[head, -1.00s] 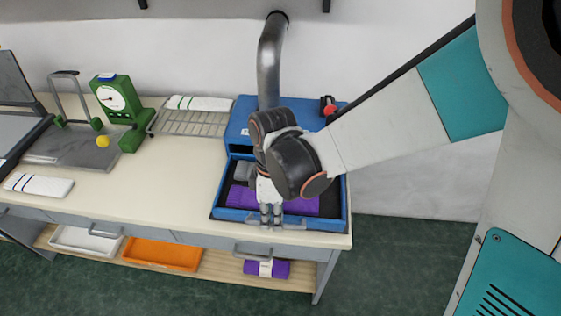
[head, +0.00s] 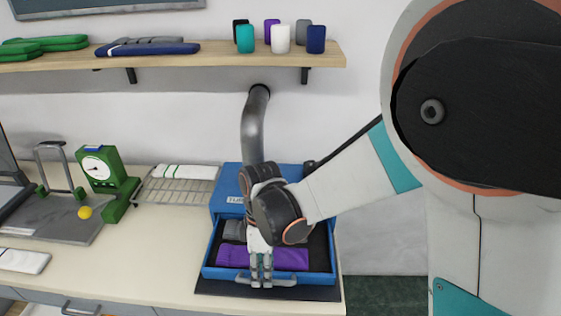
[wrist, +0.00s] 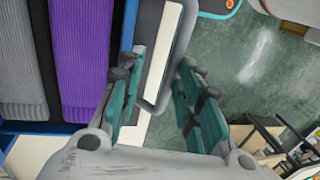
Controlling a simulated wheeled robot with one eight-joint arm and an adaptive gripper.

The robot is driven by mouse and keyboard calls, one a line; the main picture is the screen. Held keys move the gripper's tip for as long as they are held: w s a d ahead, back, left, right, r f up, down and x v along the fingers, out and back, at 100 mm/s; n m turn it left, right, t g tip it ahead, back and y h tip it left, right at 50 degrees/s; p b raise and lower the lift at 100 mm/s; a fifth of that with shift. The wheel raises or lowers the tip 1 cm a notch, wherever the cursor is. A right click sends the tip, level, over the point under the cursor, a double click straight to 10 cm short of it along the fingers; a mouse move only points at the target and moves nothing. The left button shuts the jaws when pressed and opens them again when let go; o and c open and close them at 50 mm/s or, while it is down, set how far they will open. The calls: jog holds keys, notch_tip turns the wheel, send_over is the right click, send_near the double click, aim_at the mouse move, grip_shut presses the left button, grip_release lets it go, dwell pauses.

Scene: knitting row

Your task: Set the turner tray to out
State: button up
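The turner is a blue box (head: 228,198) at the back of the bench. Its blue-rimmed tray (head: 329,246) is slid out toward the front. A purple knitted piece (head: 262,258) and a grey one (head: 234,230) lie in the tray; both also show in the wrist view, purple (wrist: 83,60) and grey (wrist: 22,60). My gripper (head: 261,283) points down at the grey handle (head: 283,281) on the tray's front. In the wrist view my gripper (wrist: 160,62) has its fingers apart, with the handle bar (wrist: 176,62) between them. My wrist hides part of the turner.
A grey pipe (head: 254,125) rises behind the turner. A shelf (head: 215,53) with coloured cups hangs above. The bench front is clear.

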jog(key=w, duration=1)
jog(key=w+d+p, duration=0.1)
jog(key=w, duration=0.4)
jog(key=shift+d+r, duration=0.1)
jog(key=shift+r, duration=0.15)
jog(key=p+v, duration=0.3)
jog(key=v, duration=1.1)
jog(key=d+t, duration=0.1)
jog(key=w+d+m+t, duration=0.1)
jog(key=d+t, duration=0.1)
jog(key=d+r+t, duration=0.1)
jog(key=shift+w+d, duration=0.2)
jog(key=shift+w, duration=0.1)
